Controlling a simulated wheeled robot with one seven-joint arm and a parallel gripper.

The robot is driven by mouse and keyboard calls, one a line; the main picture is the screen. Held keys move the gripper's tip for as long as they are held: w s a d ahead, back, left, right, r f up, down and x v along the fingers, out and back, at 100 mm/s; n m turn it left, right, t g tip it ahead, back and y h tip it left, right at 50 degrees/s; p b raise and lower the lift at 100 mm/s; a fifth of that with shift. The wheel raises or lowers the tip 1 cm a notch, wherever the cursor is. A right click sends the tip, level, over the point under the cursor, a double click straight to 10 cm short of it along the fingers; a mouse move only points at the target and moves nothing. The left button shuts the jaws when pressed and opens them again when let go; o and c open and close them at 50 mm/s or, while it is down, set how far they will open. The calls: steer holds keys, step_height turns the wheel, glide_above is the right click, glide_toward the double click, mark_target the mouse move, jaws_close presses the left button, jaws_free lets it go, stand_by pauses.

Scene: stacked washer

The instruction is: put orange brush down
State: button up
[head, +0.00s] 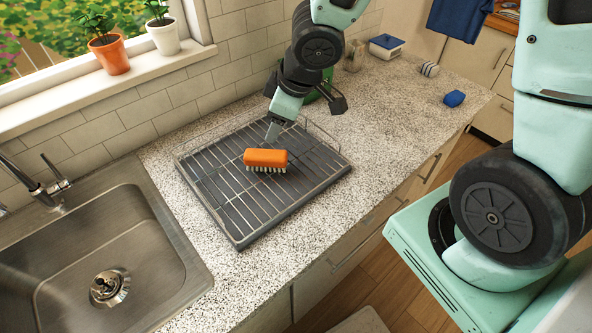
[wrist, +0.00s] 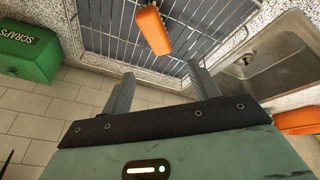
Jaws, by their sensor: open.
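The orange brush (head: 266,158) lies bristles down on the wire dish rack (head: 215,199), near its middle. It also shows in the wrist view (wrist: 152,30), past my fingertips and apart from them. My gripper (head: 273,131) is above the rack, just behind the brush in the head view. In the wrist view my gripper (wrist: 160,78) has its two fingers spread wide with nothing between them. In the head view the arm hides part of the far side of the rack.
A sink (head: 100,255) with a faucet (head: 45,185) is left of the rack. A green SCRAPS box (wrist: 28,50) stands by the tiled wall. A blue sponge-like item (head: 454,99) and a white-and-blue container (head: 386,46) sit farther right.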

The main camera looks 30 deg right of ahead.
steer(key=s+a+r+m+g, duration=0.1)
steer(key=s+a+r+g, duration=0.1)
steer(key=s, duration=0.8)
steer(key=s+a+r+g+h, duration=0.1)
steer(key=s+a+r, duration=0.4)
steer(key=s, duration=0.6)
steer(key=shift+a+m+g, duration=0.4)
steer(key=shift+g, duration=0.2)
step_height(320, 180, down, 8)
steer(key=b, duration=0.7)
steer(key=shift+b, duration=0.35)
steer(key=shift+r, duration=0.1)
